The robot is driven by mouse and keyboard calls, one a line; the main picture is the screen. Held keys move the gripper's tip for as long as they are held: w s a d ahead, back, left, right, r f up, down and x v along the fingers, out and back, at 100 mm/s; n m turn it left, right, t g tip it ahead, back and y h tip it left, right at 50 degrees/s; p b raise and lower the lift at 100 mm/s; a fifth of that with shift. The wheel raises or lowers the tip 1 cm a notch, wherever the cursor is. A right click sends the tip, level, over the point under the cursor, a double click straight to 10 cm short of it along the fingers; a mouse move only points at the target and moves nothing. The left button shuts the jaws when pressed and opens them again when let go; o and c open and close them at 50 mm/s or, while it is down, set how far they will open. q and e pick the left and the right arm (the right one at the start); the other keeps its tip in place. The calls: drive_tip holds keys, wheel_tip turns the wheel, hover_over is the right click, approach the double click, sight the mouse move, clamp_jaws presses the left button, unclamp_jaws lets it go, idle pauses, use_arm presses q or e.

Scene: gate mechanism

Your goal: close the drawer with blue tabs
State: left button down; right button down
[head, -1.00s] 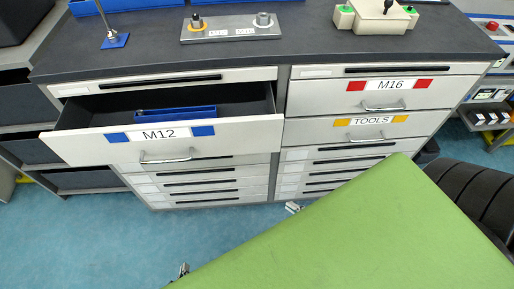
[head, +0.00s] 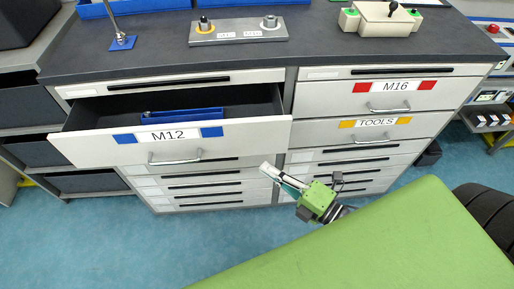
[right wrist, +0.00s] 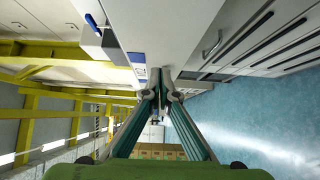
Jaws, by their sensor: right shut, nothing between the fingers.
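The drawer with blue tabs (head: 240,132), labelled M12, is pulled out at the upper left of the cabinet in the head view. Its front has a blue tab on each side of the label and a metal handle (head: 175,158) below. A blue bin (head: 183,114) lies inside. My right gripper (head: 268,171) is shut and empty, in front of the cabinet, below and near the right end of that drawer front. In the right wrist view, its fingertips (right wrist: 160,92) are together near a pale panel with a blue patch (right wrist: 140,72). Contact cannot be told. My left gripper is not in view.
The M16 drawer (head: 424,99) and TOOLS drawer (head: 415,131) to the right are shut, as are several slim drawers below. The dark worktop (head: 330,45) holds a metal plate (head: 238,35) and a control box (head: 383,22). Blue floor (head: 110,230) is clear in front.

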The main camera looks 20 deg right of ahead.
sight(246, 143)
drive_tip(key=w, duration=0.5)
drive_tip(key=w+p, duration=0.1)
drive_tip(key=w, duration=0.1)
drive_tip(key=shift+w+a, duration=0.2)
drive_tip(key=shift+a, duration=0.1)
drive_tip(key=w+d+b, duration=0.1)
drive_tip(key=w, duration=0.3)
drive_tip(key=w+d+b, duration=0.1)
drive_tip(key=w, duration=0.3)
drive_tip(key=w+d+b, duration=0.2)
drive_tip(key=w, duration=0.3)
drive_tip(key=shift+d+f, duration=0.1)
drive_tip(key=shift+f, duration=0.05)
drive_tip(key=shift+w+d, duration=0.1)
drive_tip(key=shift+w, duration=0.15)
drive_tip(key=shift+d+r, duration=0.15)
drive_tip(key=shift+r, duration=0.15)
